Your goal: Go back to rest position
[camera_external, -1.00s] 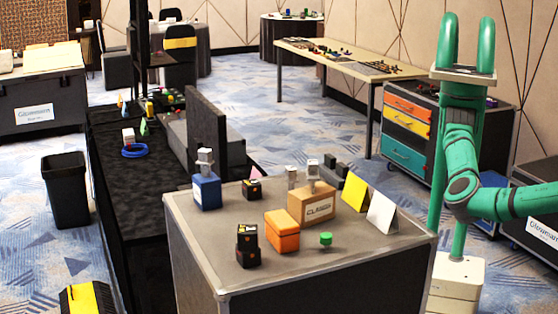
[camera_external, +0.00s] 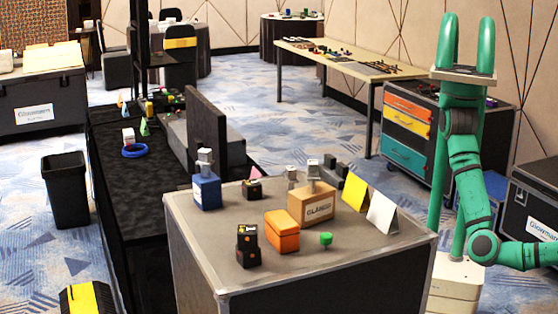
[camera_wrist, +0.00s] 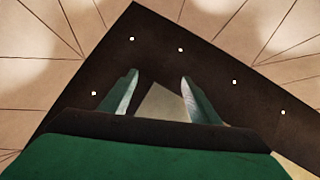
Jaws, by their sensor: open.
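My gripper (camera_wrist: 159,78) shows in the wrist view with its two green fingers apart and nothing between them. It faces a dark panel with small white lights and beige surfaces with thin dark lines. My green arm (camera_external: 482,200) is at the right of the external view. It hangs from my column, bends at a low elbow, and runs out past the right edge. The gripper end of the arm is outside the external view.
A grey-topped table (camera_external: 360,245) left of my arm bears several boxes, an orange block (camera_external: 282,230) and folded cards. A drawer cabinet (camera_external: 407,125) stands behind my arm. A black case (camera_external: 535,205) is near the forearm. Carpet floor (camera_external: 270,95) is clear beyond the table.

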